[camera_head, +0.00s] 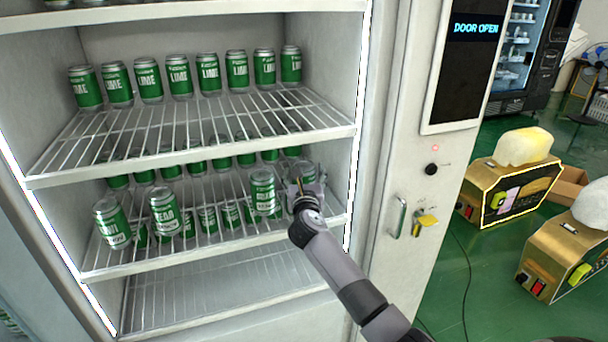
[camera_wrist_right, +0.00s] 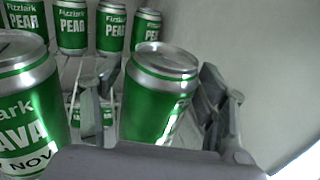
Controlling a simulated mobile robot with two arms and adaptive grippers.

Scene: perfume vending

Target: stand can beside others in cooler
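A green can with a silver top (camera_wrist_right: 160,95) is between the fingers of my right gripper (camera_wrist_right: 158,112) in the right wrist view. A narrow gap shows between the can and the left finger, so the fingers look open around it. In the head view the right gripper (camera_head: 306,190) reaches into the middle shelf's right end, and this can (camera_head: 303,169) is partly hidden by it. A green can (camera_head: 263,193) stands upright just left of the gripper; its label partly reads "AVA" in the wrist view (camera_wrist_right: 25,110). Two more front cans (camera_head: 112,224) (camera_head: 165,211) stand further left. My left gripper is not in view.
The cooler's right inner wall (camera_wrist_right: 275,70) is close to the right finger. Pear cans (camera_wrist_right: 112,28) stand behind. The upper wire shelf (camera_head: 190,135) holds a row of lime cans (camera_head: 208,72) above my arm. The bottom shelf (camera_head: 220,285) is empty.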

